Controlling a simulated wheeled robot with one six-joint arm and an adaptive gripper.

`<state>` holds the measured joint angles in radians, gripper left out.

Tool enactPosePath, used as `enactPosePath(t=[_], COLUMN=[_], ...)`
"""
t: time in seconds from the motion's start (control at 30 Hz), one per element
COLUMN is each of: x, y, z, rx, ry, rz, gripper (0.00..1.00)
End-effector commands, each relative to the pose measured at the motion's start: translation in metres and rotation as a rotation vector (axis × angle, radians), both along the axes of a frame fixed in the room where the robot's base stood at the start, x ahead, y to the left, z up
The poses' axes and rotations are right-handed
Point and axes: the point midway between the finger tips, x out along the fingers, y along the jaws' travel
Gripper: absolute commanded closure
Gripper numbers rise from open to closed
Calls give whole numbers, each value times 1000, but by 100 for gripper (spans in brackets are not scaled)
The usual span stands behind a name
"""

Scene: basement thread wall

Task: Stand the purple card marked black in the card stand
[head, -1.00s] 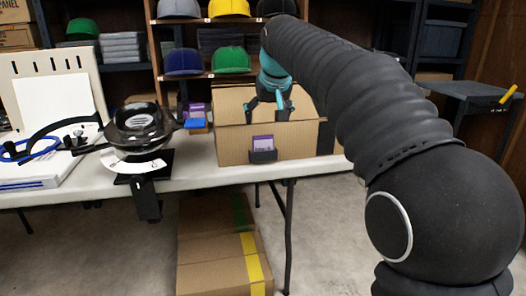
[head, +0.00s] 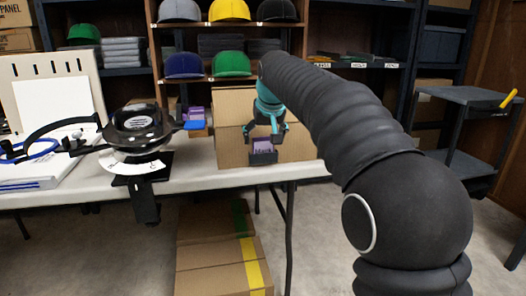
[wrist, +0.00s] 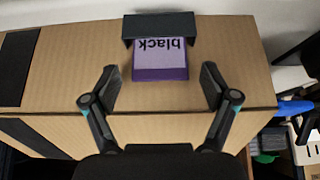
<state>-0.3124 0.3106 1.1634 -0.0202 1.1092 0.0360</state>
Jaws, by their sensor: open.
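The purple card (head: 264,146) marked "black" stands upright in the dark card stand (head: 263,158), in front of a cardboard box (head: 232,150). In the wrist view the card (wrist: 159,62) appears upside down, with its lower edge hidden in the stand (wrist: 158,24). My gripper (head: 266,136) is open and empty, just above the card in the head view. In the wrist view its two fingers (wrist: 160,88) are on either side of the card's free edge, with visible gaps. I see no contact.
A black press with a blue handle (head: 192,125) stands to the left on the white table (head: 205,178). Shelves of caps (head: 230,63) are behind, and taped cartons (head: 222,270) lie below. A dark cart (head: 455,97) stands at the right.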

Motion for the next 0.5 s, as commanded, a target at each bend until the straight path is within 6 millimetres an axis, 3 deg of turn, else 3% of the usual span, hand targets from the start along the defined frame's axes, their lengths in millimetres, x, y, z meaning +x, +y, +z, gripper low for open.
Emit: enactPosePath(t=[0.1, 0.27, 0.5], x=[0, 0, 0], y=[0, 0, 0], z=[0, 0, 1], rx=[0, 0, 0], ry=[0, 0, 0], rz=[0, 0, 0], gripper=[17, 55, 55])
